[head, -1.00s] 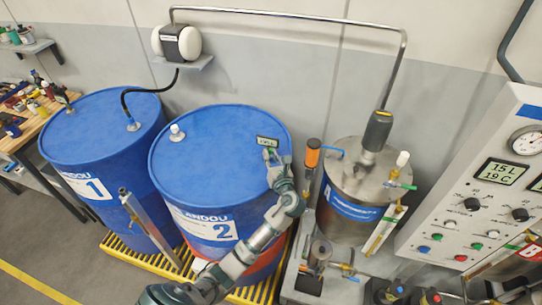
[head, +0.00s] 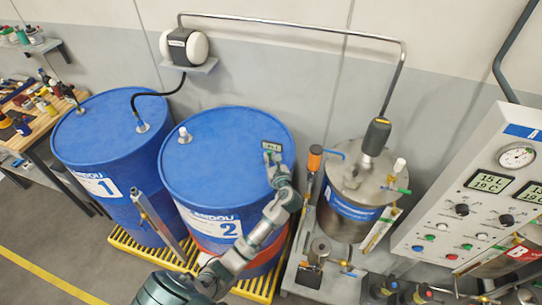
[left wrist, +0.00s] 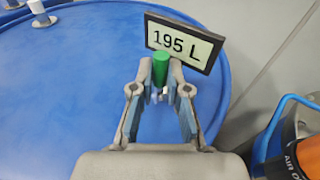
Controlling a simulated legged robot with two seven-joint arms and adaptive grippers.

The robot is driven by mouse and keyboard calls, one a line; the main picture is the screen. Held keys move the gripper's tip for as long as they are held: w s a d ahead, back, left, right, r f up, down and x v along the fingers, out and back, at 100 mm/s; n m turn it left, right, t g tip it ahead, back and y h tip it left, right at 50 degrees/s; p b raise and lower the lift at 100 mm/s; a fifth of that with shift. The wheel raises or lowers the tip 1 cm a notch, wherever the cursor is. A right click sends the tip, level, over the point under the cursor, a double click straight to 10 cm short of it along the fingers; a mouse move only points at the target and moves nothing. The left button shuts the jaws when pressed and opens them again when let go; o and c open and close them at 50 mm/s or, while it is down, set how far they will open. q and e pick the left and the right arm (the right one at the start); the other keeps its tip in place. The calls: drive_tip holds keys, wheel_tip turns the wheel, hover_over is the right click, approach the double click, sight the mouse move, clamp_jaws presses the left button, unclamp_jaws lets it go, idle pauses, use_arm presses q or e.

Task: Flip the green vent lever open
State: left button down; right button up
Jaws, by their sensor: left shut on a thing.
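A short green lever (left wrist: 160,69) stands upright at the rim of blue drum 2 (left wrist: 70,90), just in front of a small display (left wrist: 186,42) reading 195 L. My left gripper (left wrist: 161,78) is closed around the green lever, one finger on each side. In the head view my left gripper (head: 272,158) reaches over drum 2 (head: 222,145) from the front, just below the display (head: 272,146). The lever is too small to make out there. My right gripper is not in view.
Blue drum 1 (head: 105,130) stands to the left, on a yellow grate. A steel tank (head: 352,185) with an orange-handled tool (head: 314,158) and a green valve handle (head: 398,190) stands to the right. A control panel (head: 480,205) is at far right. A pipe runs along the wall.

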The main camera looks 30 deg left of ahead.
use_arm(q)
drive_tip(key=shift+f, duration=0.35)
drive_tip(key=c, duration=1.4)
unclamp_jaws()
drive_tip(key=shift+c, duration=0.2)
drive_tip(key=shift+w, duration=0.1)
drive_tip(key=shift+r, duration=0.1)
drive_tip(key=v, duration=1.2)
drive_tip(key=shift+w, duration=0.1)
drive_tip(key=shift+f, duration=0.2)
